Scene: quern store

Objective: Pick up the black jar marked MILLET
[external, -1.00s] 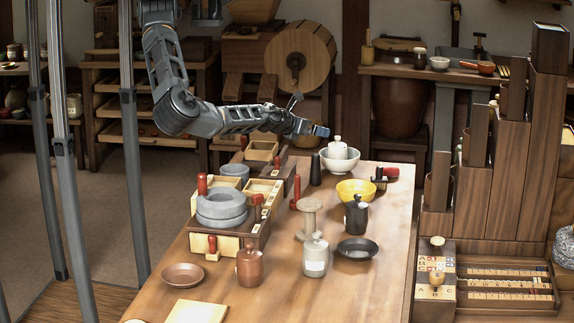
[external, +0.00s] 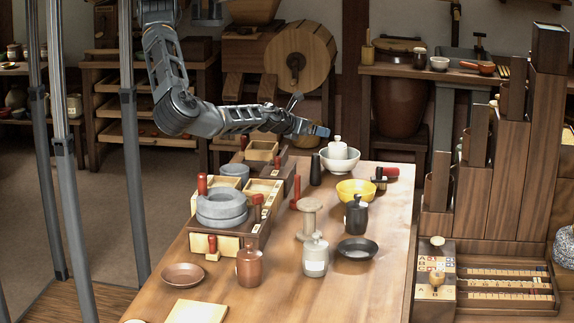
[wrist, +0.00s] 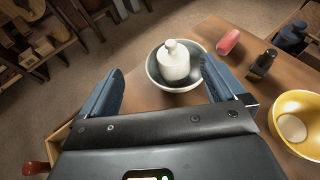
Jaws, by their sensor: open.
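The black jar (external: 356,215) stands upright on the table in the external view, in front of the yellow bowl and behind a dark plate. Any lettering on it is too small to read. I do not see it in the wrist view. My gripper (external: 320,131) is in the air above the far end of the table, well behind and above the black jar. In the wrist view my gripper (wrist: 163,90) has its two blue fingers wide apart, with nothing held between them. Beyond the fingers is a white jar (wrist: 173,62) standing in a pale bowl (wrist: 190,90).
The yellow bowl (external: 349,191), a wooden spool (external: 309,217), a pale jar (external: 316,257), a brown jar (external: 249,268) and the dark plate (external: 358,250) surround the black jar. Stone rings on a wooden box (external: 229,242) stand left.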

